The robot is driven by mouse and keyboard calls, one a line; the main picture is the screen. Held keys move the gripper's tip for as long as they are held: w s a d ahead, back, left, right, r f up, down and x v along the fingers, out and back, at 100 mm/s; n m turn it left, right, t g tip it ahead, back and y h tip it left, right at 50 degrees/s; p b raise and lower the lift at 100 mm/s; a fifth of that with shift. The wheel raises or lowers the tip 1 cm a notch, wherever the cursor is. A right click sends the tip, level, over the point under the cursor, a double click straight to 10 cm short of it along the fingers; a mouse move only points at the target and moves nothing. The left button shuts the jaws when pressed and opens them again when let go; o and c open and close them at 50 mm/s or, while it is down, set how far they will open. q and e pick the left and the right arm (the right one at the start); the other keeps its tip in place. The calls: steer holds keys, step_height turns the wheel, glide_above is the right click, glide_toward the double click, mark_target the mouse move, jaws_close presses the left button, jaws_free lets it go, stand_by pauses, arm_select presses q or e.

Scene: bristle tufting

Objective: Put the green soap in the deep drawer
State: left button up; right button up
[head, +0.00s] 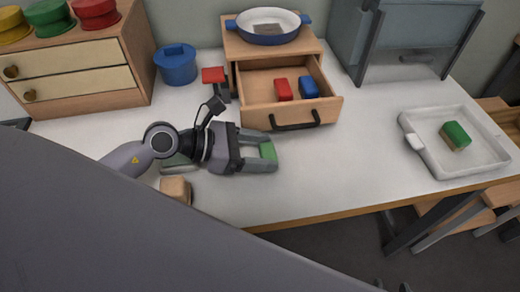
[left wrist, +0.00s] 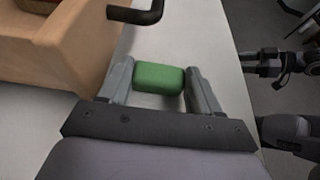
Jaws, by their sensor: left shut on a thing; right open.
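The green soap (head: 268,150) is a small rounded block between the fingers of my left gripper (head: 274,154), in front of the open drawer. The left wrist view shows the soap (left wrist: 158,78) gripped between both fingers; I cannot tell if it touches the table. The deep drawer (head: 258,116) is pulled out of a small wooden cabinet and has a dark bar handle (head: 296,124). A red block (head: 283,90) and a blue block (head: 309,87) lie inside it. My right gripper (left wrist: 264,64) shows at the right of the left wrist view, open and empty, over the floor.
A blue pan (head: 268,36) stands on the cabinet. A blue pot (head: 176,66) and a red-topped object (head: 214,78) are left of the drawer. A wooden block (head: 175,190) lies near my left arm. A white tray (head: 412,142) with a green-and-tan sponge (head: 455,137) is at right.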

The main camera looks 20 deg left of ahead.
arm_select(q)
steer(key=shift+f, duration=0.2)
steer(key=o, duration=0.8)
steer(key=shift+r, duration=0.1)
steer(key=shift+r, duration=0.15)
steer(key=b+v, duration=0.1)
steer(key=v, duration=1)
steer(key=shift+s+a, duration=0.2)
steer(key=shift+s+a+r, duration=0.1)
steer(key=shift+a+r, duration=0.05)
steer(key=shift+c, duration=1.1)
